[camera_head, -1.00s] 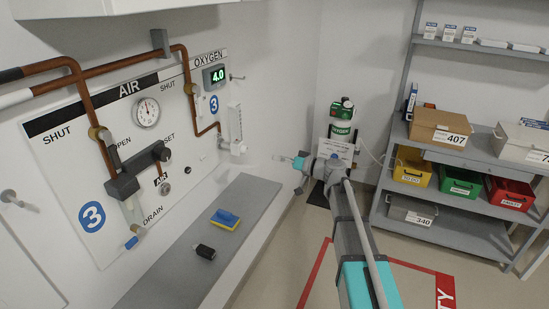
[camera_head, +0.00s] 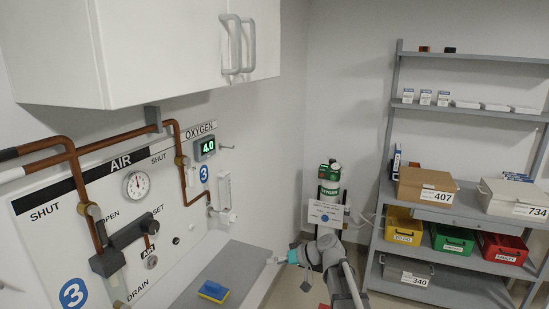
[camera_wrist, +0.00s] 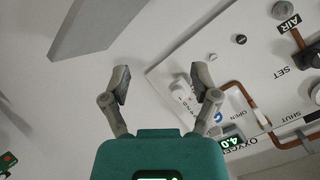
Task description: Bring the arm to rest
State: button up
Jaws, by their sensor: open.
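My gripper (camera_wrist: 166,84) is open and empty in the wrist view, its two fingers spread apart above the teal housing. Beyond the fingers are the white wall and part of the gas panel. In the head view my gripper (camera_head: 276,259) is small at the end of my arm, at the lower middle, beside the right end of the grey ledge. It appears apart from the wall and the ledge. The fingers are too small there to make out clearly.
A grey ledge (camera_head: 214,277) with a blue and yellow sponge (camera_head: 213,291) runs below the gas panel (camera_head: 185,243). A green oxygen cylinder (camera_head: 329,172) stands behind my arm. Grey shelving (camera_head: 465,214) with boxes and coloured bins is at right. White cupboards (camera_head: 150,50) hang above the panel.

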jog(key=s+d+f+m+g+h+p, duration=0.1)
jog(key=s+d+f+m+h, duration=0.2)
jog(key=s+d+h, duration=0.3)
jog(key=s+d+f+m+g+h+p, duration=0.2)
jog(key=s+d+h, duration=0.3)
jog(key=s+d, duration=0.5)
jog(key=shift+s+d+f+m+g+h+p, duration=0.3)
jog(key=shift+s+f+m+h, duration=0.15)
jog(key=shift+s, duration=0.6)
